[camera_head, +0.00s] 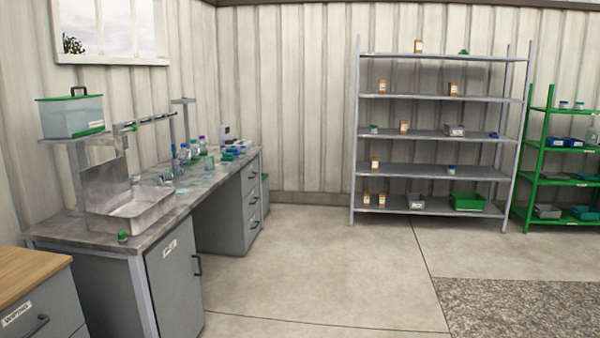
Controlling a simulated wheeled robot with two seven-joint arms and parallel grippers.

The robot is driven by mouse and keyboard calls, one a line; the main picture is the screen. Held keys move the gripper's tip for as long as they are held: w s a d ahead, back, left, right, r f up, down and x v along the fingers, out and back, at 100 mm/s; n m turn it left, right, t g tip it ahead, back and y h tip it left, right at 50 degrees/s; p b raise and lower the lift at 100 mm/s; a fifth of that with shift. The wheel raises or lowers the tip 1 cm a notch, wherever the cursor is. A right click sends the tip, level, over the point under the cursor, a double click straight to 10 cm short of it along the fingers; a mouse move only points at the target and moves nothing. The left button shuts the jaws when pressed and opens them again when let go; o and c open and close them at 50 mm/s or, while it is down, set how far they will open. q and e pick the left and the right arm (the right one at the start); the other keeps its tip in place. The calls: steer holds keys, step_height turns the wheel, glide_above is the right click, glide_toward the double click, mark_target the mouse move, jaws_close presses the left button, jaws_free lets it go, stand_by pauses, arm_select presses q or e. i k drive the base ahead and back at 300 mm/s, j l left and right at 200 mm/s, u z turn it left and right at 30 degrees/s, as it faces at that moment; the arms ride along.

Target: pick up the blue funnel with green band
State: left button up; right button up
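I cannot pick out the blue funnel with green band with certainty at this distance. Several small blue, green and clear items (184,158) stand crowded on the long grey lab bench (70,228) at the left; they are too small to tell apart. A small green-topped item (122,237) stands alone near the bench's front edge. Neither of my grippers is in view.
A metal sink basin (133,205) and a green-lidded clear tote (72,116) on a raised shelf are at the left. A wooden-topped cabinet (28,268) is nearest. A grey rack (440,97) and green rack (545,150) stand at the back right. The middle floor is clear.

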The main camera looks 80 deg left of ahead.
mark_target(134, 178)
steer(key=u, duration=3.8)
steer(key=i+j+z, duration=0.1)
steer(key=i+j, duration=0.15)
steer(key=i, duration=0.3)
steer(key=i+j, duration=0.35)
steer(key=i, duration=0.15)
steer(key=i+j+z, duration=0.15)
steer(key=i+j, duration=0.15)
steer(key=i, duration=0.2)
steer(key=i+l+z, duration=0.75)
steer(key=i+z, duration=0.35)
steer(key=i, duration=0.2)
steer(key=i+l, duration=0.1)
steer(key=i, duration=0.4)
steer(key=i+l, duration=0.1)
steer(key=i, duration=0.4)
steer(key=i+l+u, duration=0.1)
steer(key=i, duration=0.45)
steer(key=i+l+u, duration=0.2)
steer(key=i+u, duration=0.2)
steer(key=i+l+u, duration=0.3)
steer(key=u, duration=0.15)
steer(key=i+l+u, duration=0.65)
steer(key=l+u, duration=0.2)
steer(key=l, duration=0.15)
